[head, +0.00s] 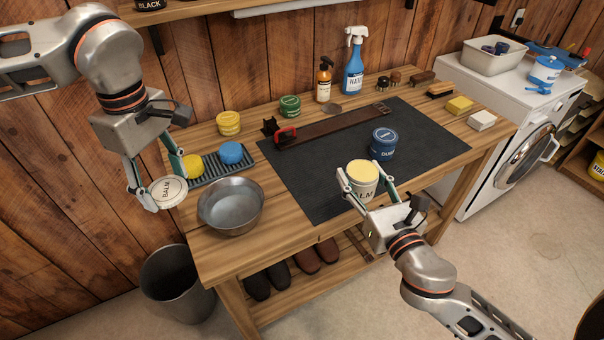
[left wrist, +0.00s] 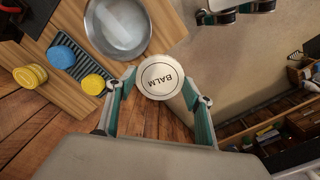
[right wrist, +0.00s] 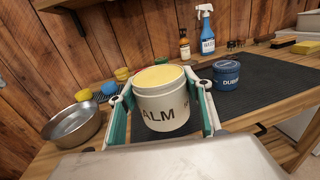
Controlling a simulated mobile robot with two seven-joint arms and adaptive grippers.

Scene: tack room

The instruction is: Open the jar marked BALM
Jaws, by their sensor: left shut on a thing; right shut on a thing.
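The white BALM jar (head: 364,180) is uncovered, with pale yellow balm showing at its top. My right gripper (head: 366,184) is shut on the jar's sides and holds it upright near the front edge of the dark mat; I cannot tell whether it touches the mat. The jar (right wrist: 165,105) also shows between the fingers in the right wrist view. The white lid marked BALM (head: 168,191) is off the jar. My left gripper (head: 165,187) is shut on this lid, left of the bench. The lid (left wrist: 160,79) faces the left wrist camera.
A metal bowl (head: 231,206) stands at the bench's front left, near the lid. Behind it, a ribbed tray (head: 213,168) holds yellow and blue sponges. A blue DUBBIN jar (head: 383,144) stands on the mat (head: 430,140). A bin (head: 178,285) is on the floor.

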